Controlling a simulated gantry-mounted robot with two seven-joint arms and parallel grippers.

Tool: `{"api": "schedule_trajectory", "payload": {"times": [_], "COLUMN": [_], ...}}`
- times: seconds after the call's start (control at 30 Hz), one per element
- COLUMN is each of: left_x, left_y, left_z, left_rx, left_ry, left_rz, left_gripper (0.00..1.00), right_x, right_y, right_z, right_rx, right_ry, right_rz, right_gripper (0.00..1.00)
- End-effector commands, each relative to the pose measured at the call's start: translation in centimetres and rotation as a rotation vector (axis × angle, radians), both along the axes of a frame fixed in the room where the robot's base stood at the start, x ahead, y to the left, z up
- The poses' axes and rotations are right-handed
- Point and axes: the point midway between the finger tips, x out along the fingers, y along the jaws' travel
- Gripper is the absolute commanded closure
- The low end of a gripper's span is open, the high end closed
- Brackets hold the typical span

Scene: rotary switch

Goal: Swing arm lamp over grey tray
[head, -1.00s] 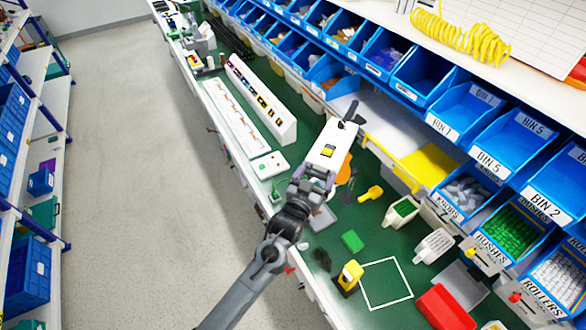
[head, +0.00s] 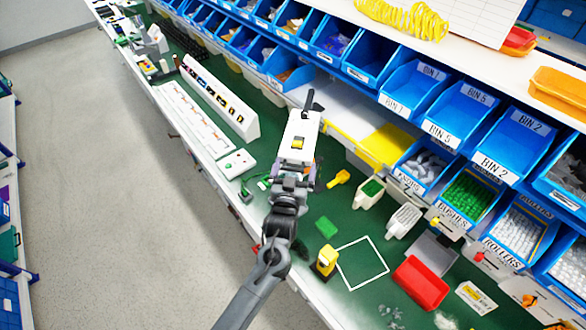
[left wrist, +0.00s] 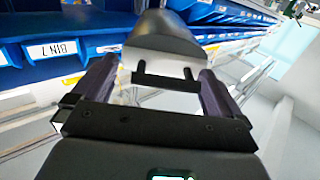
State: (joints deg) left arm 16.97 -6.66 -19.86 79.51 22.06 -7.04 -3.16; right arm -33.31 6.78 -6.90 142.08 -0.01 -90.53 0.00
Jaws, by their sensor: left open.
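My left gripper (head: 308,168) is over the green bench in the head view, and its fingers are mostly hidden there. In the left wrist view the gripper (left wrist: 156,72) is open, with its two purple-grey fingers apart. A grey dome-like shape (left wrist: 165,38) lies beyond and between the fingertips; it may be the lamp's head, but I cannot tell whether it touches them. In the head view a white piece with a yellow patch (head: 299,128) is just beyond the gripper; I cannot tell what it is. The grey tray (head: 432,250) lies on the bench at right. My right gripper is not in view.
Blue bins (head: 460,107) line the bench's right side. A red tray (head: 421,283), a yellow-and-black device (head: 326,262), a green block (head: 326,227) and a white outlined square (head: 361,262) are near the front. The aisle floor (head: 90,170) at left is clear.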

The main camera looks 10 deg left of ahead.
Motion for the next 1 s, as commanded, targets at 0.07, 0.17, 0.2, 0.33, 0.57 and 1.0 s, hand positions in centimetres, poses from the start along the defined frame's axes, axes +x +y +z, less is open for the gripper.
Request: {"api": "schedule_trajectory", "payload": {"times": [0.07,0.17,0.2,0.33,0.57,1.0], "left_x": [-0.1,-0.4,-0.6,-1.9,-5.7,-10.6], "left_y": [-0.3,-0.3,-0.3,-0.3,-0.2,-0.2], "left_z": [-0.1,-0.1,-0.2,-0.2,-0.3,0.0], "left_rx": [0.0,0.0,0.0,0.0,-0.002,0.0], "left_ry": [0.002,0.002,0.001,0.001,0.001,0.0], "left_rz": [-0.006,-0.006,-0.005,-0.005,-0.004,-0.001], "left_gripper": [0.0,0.0,0.0,0.0,0.0,0.0], "right_x": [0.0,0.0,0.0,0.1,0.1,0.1], "right_y": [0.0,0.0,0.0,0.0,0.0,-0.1], "right_z": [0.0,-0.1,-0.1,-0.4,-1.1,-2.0], "right_rx": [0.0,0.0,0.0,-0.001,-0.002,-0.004], "right_ry": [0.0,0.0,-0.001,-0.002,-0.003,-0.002], "right_rz": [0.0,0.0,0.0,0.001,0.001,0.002], "right_gripper": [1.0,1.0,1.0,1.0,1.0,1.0]}}
